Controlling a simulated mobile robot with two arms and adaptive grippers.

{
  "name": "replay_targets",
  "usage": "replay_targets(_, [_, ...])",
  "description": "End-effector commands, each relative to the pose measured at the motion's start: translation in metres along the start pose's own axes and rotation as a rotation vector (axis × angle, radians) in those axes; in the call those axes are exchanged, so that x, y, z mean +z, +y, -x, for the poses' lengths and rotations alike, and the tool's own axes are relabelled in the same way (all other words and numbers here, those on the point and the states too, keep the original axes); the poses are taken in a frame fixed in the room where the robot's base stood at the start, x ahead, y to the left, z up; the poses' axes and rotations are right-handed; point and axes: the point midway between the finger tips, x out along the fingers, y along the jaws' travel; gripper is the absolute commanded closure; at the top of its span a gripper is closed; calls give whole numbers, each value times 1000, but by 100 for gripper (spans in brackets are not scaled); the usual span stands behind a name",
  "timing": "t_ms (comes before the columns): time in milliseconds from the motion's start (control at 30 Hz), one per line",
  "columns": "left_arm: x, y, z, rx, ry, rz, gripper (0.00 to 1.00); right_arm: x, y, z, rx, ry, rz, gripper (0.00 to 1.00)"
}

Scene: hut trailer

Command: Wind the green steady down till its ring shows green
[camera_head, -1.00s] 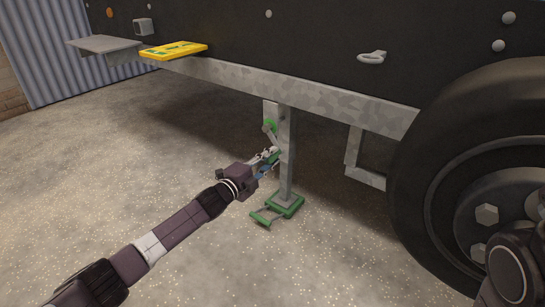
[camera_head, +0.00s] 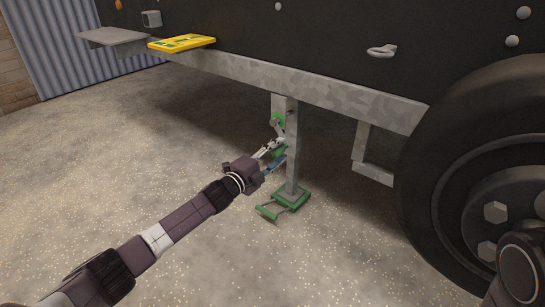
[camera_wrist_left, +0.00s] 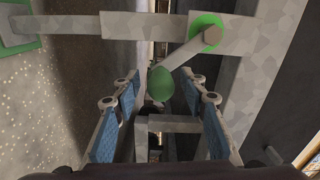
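The green steady is a grey upright leg (camera_head: 292,150) under the trailer frame, with a green foot (camera_head: 291,200) at ground level; whether it presses on the ground I cannot tell. Near its top is a green ring (camera_head: 277,118), which shows bright green around the crank hub in the left wrist view (camera_wrist_left: 206,22). A short grey crank arm (camera_wrist_left: 184,52) runs from the hub to a green knob (camera_wrist_left: 160,84). My left gripper (camera_head: 279,150) is at the knob. In the wrist view its blue-padded fingers (camera_wrist_left: 162,88) stand apart either side of the knob, with gaps visible.
The galvanised frame rail (camera_head: 320,90) runs above my left arm. A large wheel (camera_head: 480,170) stands at the right, and a bracket (camera_head: 362,150) hangs between it and the leg. A yellow plate (camera_head: 182,42) lies on the rail at upper left. The gravel in front is clear.

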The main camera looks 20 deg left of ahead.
Motion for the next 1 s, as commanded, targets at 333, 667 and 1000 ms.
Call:
replay_targets(333, [0,3,48,4,0,0,61,0,0,0,1,1,-1,71])
replay_targets(667, [0,2,103,4,0,0,61,0,0,0,2,1,-2,71])
replay_targets(1000, [0,1,120,2,0,0,61,0,0,0,2,1,-2,71])
